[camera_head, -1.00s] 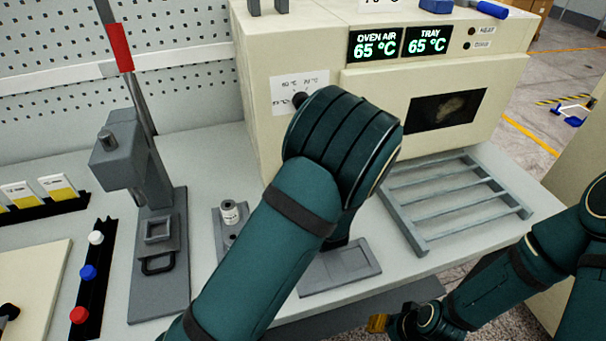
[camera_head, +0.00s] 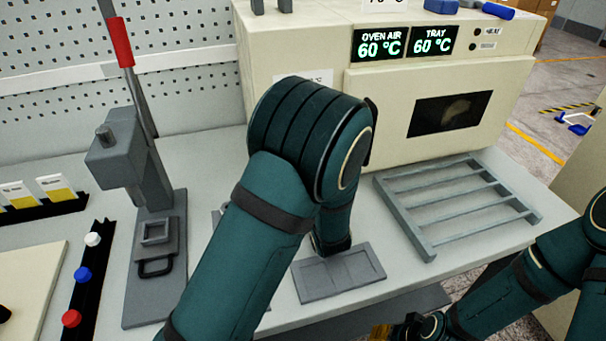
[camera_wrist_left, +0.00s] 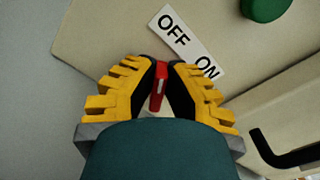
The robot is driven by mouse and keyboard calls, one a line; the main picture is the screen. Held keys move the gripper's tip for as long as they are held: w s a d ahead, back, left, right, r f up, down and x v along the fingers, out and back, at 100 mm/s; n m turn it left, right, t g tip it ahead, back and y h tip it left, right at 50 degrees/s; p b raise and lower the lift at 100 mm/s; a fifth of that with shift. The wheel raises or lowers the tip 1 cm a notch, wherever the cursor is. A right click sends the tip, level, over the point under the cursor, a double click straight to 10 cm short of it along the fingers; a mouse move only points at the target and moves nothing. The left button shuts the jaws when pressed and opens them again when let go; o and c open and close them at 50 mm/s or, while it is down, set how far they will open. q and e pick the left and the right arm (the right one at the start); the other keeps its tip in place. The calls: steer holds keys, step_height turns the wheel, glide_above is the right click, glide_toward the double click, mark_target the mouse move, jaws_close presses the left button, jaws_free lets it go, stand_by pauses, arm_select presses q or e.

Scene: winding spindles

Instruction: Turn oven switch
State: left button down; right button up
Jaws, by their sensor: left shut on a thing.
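The oven (camera_head: 420,120) is a cream box at the back of the bench, with two displays (camera_head: 405,42) both reading 60 °C. In the left wrist view, the red oven switch (camera_wrist_left: 158,90) stands beside a white OFF/ON label (camera_wrist_left: 186,42). My left gripper (camera_wrist_left: 161,72), with yellow and black fingers, is shut on the red switch. The switch's base is partly hidden by the fingers. In the head view my left forearm hides this gripper and the switch. My right gripper (camera_head: 380,332) is low at the bottom edge, mostly cut off, away from the oven.
A green knob (camera_wrist_left: 265,8) is near the label. A grey slatted rack (camera_head: 455,200) and a flat grey plate (camera_head: 338,273) lie before the oven. A grey lever press (camera_head: 150,225) stands left of my left arm. A black strip with coloured caps (camera_head: 85,275) lies farther left.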

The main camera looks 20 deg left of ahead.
arm_select(q)
steer(key=c, duration=1)
jaws_free()
steer(key=shift+s, duration=0.1)
steer(key=v, duration=1.1)
steer(key=shift+s+d, duration=0.25)
steer(key=shift+d, duration=0.05)
